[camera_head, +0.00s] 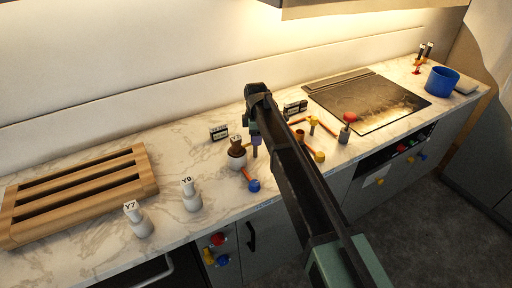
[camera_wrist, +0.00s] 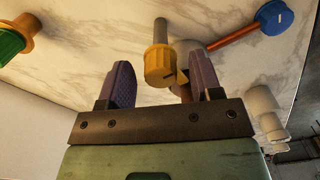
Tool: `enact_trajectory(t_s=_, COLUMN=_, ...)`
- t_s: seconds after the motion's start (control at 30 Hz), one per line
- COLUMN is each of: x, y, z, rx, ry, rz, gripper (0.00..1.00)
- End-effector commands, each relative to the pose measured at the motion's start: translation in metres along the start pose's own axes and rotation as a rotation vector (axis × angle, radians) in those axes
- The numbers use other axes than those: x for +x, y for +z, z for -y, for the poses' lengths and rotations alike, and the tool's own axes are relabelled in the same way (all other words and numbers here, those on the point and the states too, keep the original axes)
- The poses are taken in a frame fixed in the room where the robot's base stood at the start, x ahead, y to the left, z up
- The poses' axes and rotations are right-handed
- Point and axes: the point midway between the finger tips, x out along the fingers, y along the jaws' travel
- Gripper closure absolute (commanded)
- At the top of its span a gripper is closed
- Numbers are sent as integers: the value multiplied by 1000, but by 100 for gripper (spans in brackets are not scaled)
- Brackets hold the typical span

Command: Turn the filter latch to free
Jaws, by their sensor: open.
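My gripper (camera_head: 254,143) is over the middle of the counter, with its purple fingers pointing down. In the wrist view my gripper (camera_wrist: 160,64) is open, with its fingers apart. A yellow knob with a small pointer (camera_wrist: 159,68) and a grey stem shows between the fingers; I cannot tell if they touch it. An orange-red bar (camera_wrist: 228,44) runs behind it towards a blue knob (camera_wrist: 274,17), which also shows in the head view (camera_head: 254,186). No readable label shows which part is the filter latch. My arm hides part of the fittings.
White bottles Y7 (camera_head: 143,228) and Y9 (camera_head: 192,202) stand left of a brown pot (camera_head: 237,162). A wooden rack (camera_head: 80,190) lies at the left. A cooktop (camera_head: 365,100) and blue container (camera_head: 441,81) are at the right.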

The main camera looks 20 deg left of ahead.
Motion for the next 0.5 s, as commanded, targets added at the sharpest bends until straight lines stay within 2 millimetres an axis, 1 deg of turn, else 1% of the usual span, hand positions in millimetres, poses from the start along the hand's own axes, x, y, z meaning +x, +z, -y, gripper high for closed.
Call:
enact_trajectory(t_s=0.03, x=8, y=0, z=0, rx=0, ry=0, rz=0, gripper=41)
enact_trajectory(t_s=0.27, x=5, y=0, z=0, rx=0, ry=0, rz=0, gripper=41)
enact_trajectory(t_s=0.3, x=5, y=0, z=0, rx=0, ry=0, rz=0, gripper=44)
enact_trajectory(t_s=0.37, x=5, y=0, z=0, rx=0, ry=0, rz=0, gripper=54)
enact_trajectory(t_s=0.5, x=5, y=0, z=0, rx=0, ry=0, rz=0, gripper=75)
